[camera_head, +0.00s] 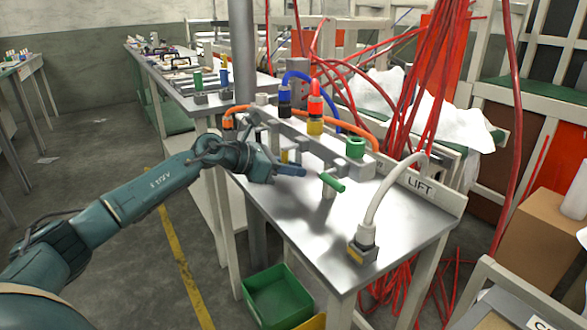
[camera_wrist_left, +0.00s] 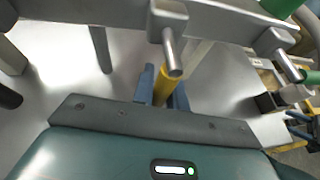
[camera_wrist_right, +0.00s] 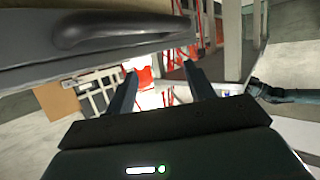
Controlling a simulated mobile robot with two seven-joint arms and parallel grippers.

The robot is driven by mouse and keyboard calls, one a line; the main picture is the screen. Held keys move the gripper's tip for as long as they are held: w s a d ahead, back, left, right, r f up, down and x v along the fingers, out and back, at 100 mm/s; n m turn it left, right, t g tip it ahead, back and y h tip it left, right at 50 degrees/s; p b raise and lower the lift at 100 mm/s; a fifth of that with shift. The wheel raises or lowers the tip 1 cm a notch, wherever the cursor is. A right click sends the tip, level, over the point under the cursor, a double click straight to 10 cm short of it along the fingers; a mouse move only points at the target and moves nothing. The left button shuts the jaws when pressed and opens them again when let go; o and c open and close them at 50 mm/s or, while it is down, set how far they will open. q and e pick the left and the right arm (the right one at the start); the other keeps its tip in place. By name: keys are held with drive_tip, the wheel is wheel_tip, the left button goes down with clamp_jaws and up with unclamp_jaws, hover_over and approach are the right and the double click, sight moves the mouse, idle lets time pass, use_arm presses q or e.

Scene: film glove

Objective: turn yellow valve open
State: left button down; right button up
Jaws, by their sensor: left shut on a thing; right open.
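The yellow valve handle (camera_wrist_left: 162,86) stands between the blue-grey fingers of my left gripper (camera_wrist_left: 164,90) in the left wrist view. The fingers are shut on it, one on each side. Above it is a grey pipe (camera_wrist_left: 100,11) with fittings. In the head view my left gripper (camera_head: 290,168) is over the metal table, and only a little of the yellow handle (camera_head: 284,156) shows behind it. My right gripper (camera_wrist_right: 160,92) is open and empty in its own wrist view, away from the table. It is not in the head view.
A green-handled valve (camera_head: 333,184) stands just right of my left gripper. A white hose (camera_head: 375,205) ends in a connector on the table (camera_head: 390,250). Red and blue connectors, an orange hose (camera_head: 355,136) and hanging red cables (camera_head: 440,80) are behind. A green bin (camera_head: 277,297) is below.

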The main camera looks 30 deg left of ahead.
use_arm(q)
drive_tip(key=shift+a, duration=0.1)
idle(0.4)
drive_tip(key=c, duration=1.4)
unclamp_jaws()
drive_tip(key=b+v, duration=0.1)
drive_tip(key=v, duration=1.2)
drive_tip(key=shift+r, duration=0.2)
